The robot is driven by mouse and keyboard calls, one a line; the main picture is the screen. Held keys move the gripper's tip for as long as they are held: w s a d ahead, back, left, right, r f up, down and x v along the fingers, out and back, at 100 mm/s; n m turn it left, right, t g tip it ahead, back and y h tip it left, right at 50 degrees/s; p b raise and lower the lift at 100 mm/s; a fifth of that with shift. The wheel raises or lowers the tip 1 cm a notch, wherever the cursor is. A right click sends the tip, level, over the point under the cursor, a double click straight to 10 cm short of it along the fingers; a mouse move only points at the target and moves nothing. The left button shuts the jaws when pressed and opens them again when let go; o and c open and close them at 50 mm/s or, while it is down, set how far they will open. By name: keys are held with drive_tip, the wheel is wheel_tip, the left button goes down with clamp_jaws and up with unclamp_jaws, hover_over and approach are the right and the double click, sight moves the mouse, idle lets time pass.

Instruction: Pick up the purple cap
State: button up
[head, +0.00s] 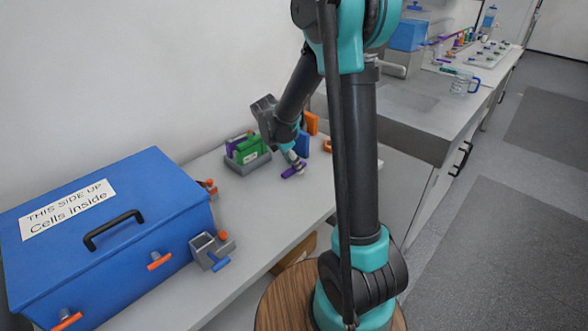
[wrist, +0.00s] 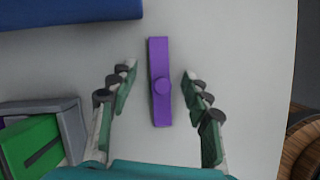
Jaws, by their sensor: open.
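The purple cap (wrist: 160,70) is a narrow flat bar with a round knob near its middle. It lies on the light worktop, upright in the wrist view, between and a little ahead of my open fingers. My gripper (wrist: 157,78) is open and empty, with one finger on each side of the cap and a gap on both sides. In the head view the purple cap (head: 292,171) shows just below my gripper (head: 297,161), near the counter's front part.
A grey holder (head: 249,164) with green and purple pieces stands left of my gripper. A blue block (head: 302,144) and an orange piece (head: 310,123) are behind it. A large blue box (head: 110,225) fills the left. The worktop around the cap is clear.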

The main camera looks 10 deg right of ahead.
drive_tip(key=shift+c, duration=0.6)
drive_tip(key=c, duration=1)
drive_tip(key=shift+o, duration=0.2)
